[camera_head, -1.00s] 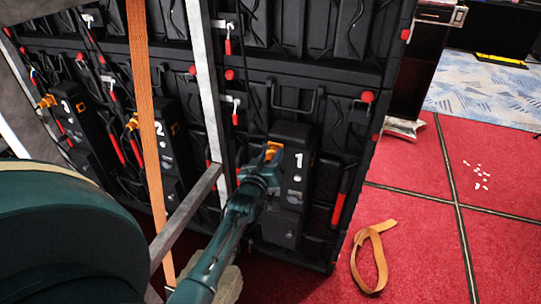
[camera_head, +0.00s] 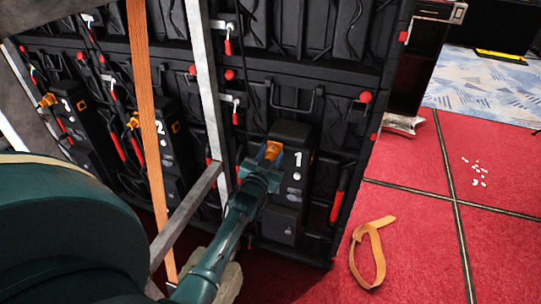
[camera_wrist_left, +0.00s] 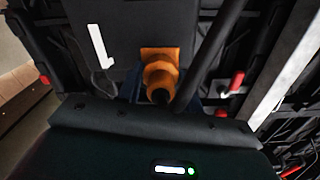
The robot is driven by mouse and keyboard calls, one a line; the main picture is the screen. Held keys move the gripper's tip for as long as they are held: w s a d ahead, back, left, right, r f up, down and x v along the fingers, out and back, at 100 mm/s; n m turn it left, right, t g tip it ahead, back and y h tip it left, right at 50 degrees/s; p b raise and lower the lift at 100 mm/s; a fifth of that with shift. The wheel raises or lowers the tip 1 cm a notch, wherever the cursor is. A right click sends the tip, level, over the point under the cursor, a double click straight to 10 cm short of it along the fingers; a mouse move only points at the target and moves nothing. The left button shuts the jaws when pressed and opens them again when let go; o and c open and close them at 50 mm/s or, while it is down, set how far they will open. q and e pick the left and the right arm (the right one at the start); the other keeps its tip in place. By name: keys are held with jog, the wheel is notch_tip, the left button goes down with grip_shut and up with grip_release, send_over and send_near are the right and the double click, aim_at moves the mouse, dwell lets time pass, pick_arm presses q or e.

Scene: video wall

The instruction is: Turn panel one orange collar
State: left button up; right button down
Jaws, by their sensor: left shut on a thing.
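The black power box of panel one (camera_head: 291,200) carries a white "1" and sits low on the back of the video wall. Its orange collar (camera_head: 271,151) is at the box's upper left; it also shows in the left wrist view (camera_wrist_left: 160,76), with a black cable end coming out. My left gripper (camera_head: 268,164) reaches in from the lower left and is shut on the orange collar. In the left wrist view its fingers are mostly hidden behind the collar and the gripper body. My right gripper is in neither view.
Boxes "2" (camera_head: 170,150) and "3" (camera_head: 72,120) have similar orange collars at left. A grey metal post (camera_head: 205,85) and an orange strap (camera_head: 148,130) stand close to my arm. Another orange strap (camera_head: 371,255) lies on the red floor, which is mostly clear at right.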

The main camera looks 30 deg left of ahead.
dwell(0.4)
pick_arm(q)
jog(key=o, duration=1)
jog(key=shift+s, duration=0.1)
